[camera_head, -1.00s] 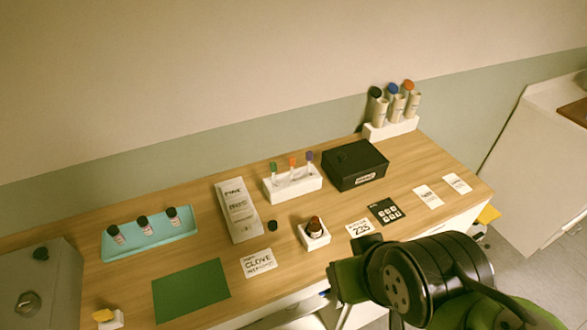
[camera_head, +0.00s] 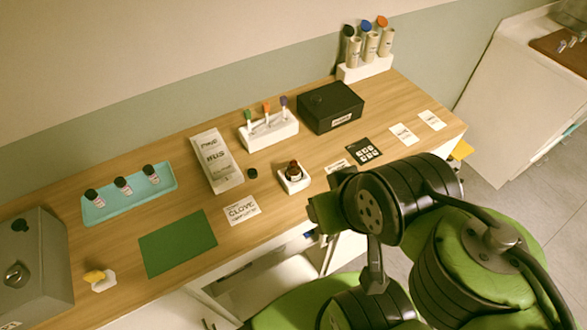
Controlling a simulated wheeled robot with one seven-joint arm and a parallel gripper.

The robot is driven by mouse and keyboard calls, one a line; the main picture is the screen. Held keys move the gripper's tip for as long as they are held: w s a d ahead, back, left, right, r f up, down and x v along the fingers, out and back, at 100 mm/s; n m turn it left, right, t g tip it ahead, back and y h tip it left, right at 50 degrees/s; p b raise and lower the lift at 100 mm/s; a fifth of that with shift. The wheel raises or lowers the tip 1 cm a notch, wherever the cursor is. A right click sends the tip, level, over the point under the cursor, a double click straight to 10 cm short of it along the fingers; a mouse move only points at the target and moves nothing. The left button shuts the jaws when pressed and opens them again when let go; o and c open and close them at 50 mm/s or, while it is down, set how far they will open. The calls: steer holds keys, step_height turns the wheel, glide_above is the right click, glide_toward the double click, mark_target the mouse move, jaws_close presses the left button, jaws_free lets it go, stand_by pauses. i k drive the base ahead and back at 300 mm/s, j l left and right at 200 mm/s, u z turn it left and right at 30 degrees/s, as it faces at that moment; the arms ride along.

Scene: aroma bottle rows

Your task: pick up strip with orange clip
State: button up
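The strip with the orange clip (camera_head: 266,110) stands upright in the middle of a white holder (camera_head: 271,136) toward the back of the wooden table. A strip with a green clip (camera_head: 248,118) stands to its left and one with a purple clip (camera_head: 284,104) to its right. The strips look thin and pale, and their lower ends are hidden in the holder. My green and black arm covers the lower right of the view, in front of the table. My gripper's fingers do not show.
A black box (camera_head: 331,107) stands right of the holder, and a white carton (camera_head: 216,160) left. A small bottle sits in a white stand (camera_head: 294,179) in front. Capped tubes stand in a white rack (camera_head: 365,68) at the back. A turquoise tray (camera_head: 128,197) holds three bottles.

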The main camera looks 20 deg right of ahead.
mark_target(265, 106)
steer(key=j+u, duration=0.7)
steer(key=u, duration=0.25)
